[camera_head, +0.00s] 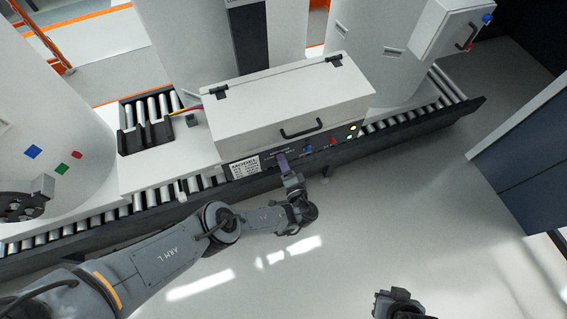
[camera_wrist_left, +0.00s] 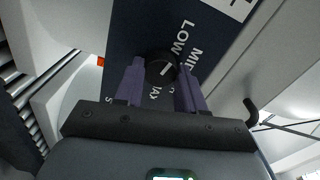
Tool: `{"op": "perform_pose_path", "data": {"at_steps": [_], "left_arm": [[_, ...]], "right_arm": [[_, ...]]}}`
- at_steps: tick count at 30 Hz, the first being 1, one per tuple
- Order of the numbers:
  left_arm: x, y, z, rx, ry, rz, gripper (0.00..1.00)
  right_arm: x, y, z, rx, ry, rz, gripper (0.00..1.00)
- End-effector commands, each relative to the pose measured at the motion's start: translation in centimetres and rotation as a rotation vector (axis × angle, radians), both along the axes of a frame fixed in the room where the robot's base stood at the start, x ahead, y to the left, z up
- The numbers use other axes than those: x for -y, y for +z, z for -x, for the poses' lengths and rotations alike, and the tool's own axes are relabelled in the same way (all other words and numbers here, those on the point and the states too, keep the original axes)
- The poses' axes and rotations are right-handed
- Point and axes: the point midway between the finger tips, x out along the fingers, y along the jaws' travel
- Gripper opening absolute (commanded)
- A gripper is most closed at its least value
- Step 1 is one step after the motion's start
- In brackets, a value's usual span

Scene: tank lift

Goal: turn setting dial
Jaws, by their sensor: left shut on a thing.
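The setting dial (camera_wrist_left: 161,68) is a round black knob with a white pointer line on a dark panel (camera_wrist_left: 205,50) lettered MIN, LOW and MAX. In the left wrist view it sits between the two purple fingers of my left gripper (camera_wrist_left: 160,85), which is shut on it. In the head view my left gripper (camera_head: 284,163) reaches the front panel of the white box (camera_head: 290,105) from below, and the dial is hidden there. My right gripper (camera_head: 397,300) is at the bottom edge, away from the box; its fingers cannot be made out.
On the panel, blue (camera_head: 308,149), red (camera_head: 333,141) and lit yellow-green (camera_head: 351,131) buttons are right of my left gripper. A black handle (camera_head: 303,130) is above. The box stands on a roller conveyor (camera_head: 420,110). The floor in front is clear.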

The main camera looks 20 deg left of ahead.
Motion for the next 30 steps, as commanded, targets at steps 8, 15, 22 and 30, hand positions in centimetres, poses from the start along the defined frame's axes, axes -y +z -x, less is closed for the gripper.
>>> {"op": "perform_pose_path", "data": {"at_steps": [8, 15, 22, 30], "left_arm": [[0.1, 0.1, 0.0, 0.003, 0.001, 0.002, 0.08], [0.0, 0.1, 0.0, 0.001, 0.001, 0.001, 0.64], [0.0, 0.0, 0.0, 0.000, 0.000, 0.000, 0.64], [1.5, 0.1, 1.5, -0.002, -0.002, 0.000, 0.64]], "right_arm": [[0.0, 0.0, 0.0, 0.000, 0.000, 0.000, 0.00], [0.0, 0.0, 0.0, 0.000, 0.000, 0.000, 0.00], [0.0, 0.0, 0.0, 0.000, 0.000, 0.000, 0.00], [0.0, 0.5, 0.0, 0.000, 0.000, 0.000, 0.00]]}}
